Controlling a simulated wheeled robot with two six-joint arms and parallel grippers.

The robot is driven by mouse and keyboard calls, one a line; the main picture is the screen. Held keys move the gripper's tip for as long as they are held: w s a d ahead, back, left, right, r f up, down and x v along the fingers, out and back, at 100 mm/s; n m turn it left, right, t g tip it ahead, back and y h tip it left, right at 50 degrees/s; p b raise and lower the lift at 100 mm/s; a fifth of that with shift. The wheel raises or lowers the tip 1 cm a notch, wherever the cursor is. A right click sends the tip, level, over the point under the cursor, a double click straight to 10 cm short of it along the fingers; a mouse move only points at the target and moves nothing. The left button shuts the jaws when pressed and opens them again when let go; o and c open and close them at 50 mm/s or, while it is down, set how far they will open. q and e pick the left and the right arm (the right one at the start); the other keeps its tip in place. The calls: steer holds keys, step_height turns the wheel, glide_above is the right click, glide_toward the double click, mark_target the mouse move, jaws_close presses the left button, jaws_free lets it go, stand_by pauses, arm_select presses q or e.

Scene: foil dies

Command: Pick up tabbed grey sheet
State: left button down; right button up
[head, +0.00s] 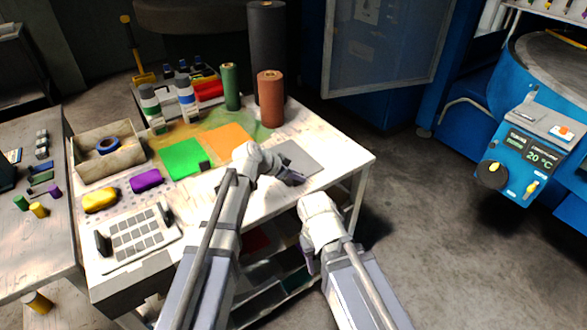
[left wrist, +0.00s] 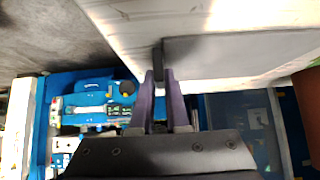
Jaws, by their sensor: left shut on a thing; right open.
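The grey sheet (head: 297,156) lies at the right end of the white workbench, partly hidden behind my left arm. In the left wrist view the sheet (left wrist: 235,56) is a dark grey panel against the pale bench top, with a small dark tab (left wrist: 158,58) at its edge. My left gripper (head: 299,181) is at the sheet's near edge. In the left wrist view its purple fingers (left wrist: 159,78) are shut on the tab. I cannot tell whether the sheet is raised off the bench. My right gripper (head: 309,266) is open and empty, low in front of the bench.
A green sheet (head: 180,160) and an orange sheet (head: 228,140) lie to the left. Green (head: 231,88) and copper-coloured (head: 270,100) rolls stand behind, beside a tall dark roll (head: 267,40). A tray of keys (head: 138,232) is at the front left. Open floor (head: 440,230) lies to the right.

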arm_select(q)
steer(key=shift+r, duration=0.1)
step_height(320, 180, up, 10)
steer(key=p, duration=1)
